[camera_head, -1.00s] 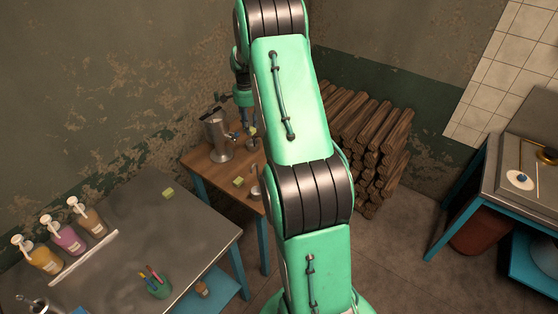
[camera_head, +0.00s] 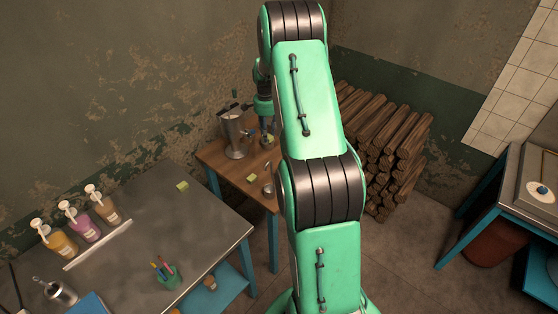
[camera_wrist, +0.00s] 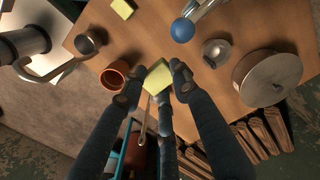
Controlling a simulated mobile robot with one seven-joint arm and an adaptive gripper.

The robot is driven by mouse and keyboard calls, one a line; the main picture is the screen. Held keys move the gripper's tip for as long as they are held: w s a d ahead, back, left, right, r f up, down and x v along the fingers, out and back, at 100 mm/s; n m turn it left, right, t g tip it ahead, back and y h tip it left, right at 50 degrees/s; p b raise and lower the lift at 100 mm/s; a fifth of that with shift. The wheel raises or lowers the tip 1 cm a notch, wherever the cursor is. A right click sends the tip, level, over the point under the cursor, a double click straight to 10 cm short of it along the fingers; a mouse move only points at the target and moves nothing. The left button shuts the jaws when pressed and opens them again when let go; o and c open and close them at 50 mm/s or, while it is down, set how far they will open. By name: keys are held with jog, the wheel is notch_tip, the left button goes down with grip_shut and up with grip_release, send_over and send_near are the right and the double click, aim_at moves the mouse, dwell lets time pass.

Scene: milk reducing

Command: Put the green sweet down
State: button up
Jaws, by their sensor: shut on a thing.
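My gripper (camera_wrist: 158,80) is shut on a small yellow-green block, the green sweet (camera_wrist: 159,76), in the wrist view. The sweet is between the two dark fingertips, over or on the wooden table (camera_wrist: 140,45); I cannot tell whether it touches the wood. In the head view the gripper is small and partly hidden behind my arm, beside the metal pot (camera_head: 235,140). A similar yellow-green block (camera_wrist: 123,8) lies on the wooden table, and it also shows in the head view (camera_head: 253,178). Another (camera_head: 182,186) lies on the grey table.
A copper cup (camera_wrist: 115,76) stands just left of the held sweet. A blue ball knob (camera_wrist: 183,30), a small metal dish (camera_wrist: 216,52) and a round metal piece (camera_wrist: 267,77) are to the right. Stacked logs (camera_head: 385,150) stand behind my arm.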

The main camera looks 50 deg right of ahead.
notch_tip(320, 180, down, 13)
jog(key=shift+f+b, duration=0.15)
jog(key=shift+b, duration=0.45)
jog(key=shift+f, duration=1.95)
jog(key=shift+f+b, duration=0.15)
jog(key=shift+b, duration=0.15)
jog(key=o, duration=1)
jog(key=shift+o, duration=0.2)
jog(key=shift+r, duration=0.2)
notch_tip(320, 180, up, 12)
jog(key=p, duration=0.1)
